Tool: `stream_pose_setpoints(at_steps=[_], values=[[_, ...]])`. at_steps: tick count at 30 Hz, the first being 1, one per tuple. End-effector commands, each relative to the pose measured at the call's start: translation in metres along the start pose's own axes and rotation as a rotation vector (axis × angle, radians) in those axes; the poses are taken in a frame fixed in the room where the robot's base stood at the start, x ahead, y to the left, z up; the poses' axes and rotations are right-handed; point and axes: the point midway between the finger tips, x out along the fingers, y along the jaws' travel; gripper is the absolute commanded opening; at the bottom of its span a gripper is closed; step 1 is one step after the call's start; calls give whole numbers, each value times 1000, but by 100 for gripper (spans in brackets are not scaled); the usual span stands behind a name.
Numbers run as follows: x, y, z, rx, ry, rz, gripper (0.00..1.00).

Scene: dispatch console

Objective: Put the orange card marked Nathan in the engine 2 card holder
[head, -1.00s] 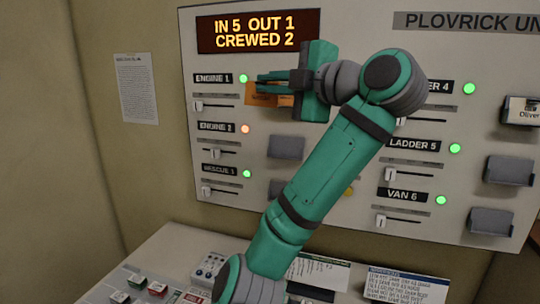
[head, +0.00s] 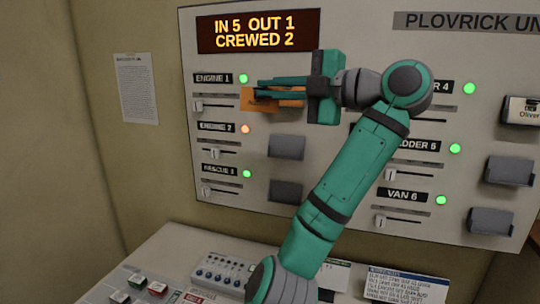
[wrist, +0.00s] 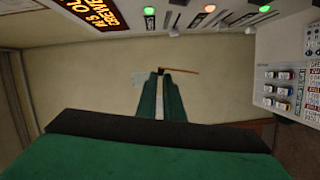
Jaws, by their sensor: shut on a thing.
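My gripper (head: 262,88) points left in front of the board, beside the Engine 1 row. It is shut on an orange card (head: 259,103), which hangs slightly tilted below the fingers; its writing is too small to read. In the wrist view the card (wrist: 182,71) shows as a thin orange edge at the fingertips. The Engine 2 card holder (head: 286,147) is a grey pocket right of the Engine 2 label (head: 217,128), below my gripper. It looks empty. The Engine 1 holder is hidden, if present, behind my gripper.
The grey Rescue holder (head: 286,190) is below. Sliders, such as the Engine 2 slider (head: 217,153), stick out at left. At right are more holders, one with a white card (head: 521,110). A desk with buttons (head: 137,281) lies below.

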Motion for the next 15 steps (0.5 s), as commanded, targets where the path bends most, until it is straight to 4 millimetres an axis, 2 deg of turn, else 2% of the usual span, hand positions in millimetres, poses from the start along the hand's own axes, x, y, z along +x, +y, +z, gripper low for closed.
stream_pose_setpoints(at_steps=[15], values=[[-1,-21,17,1,0,0,0]])
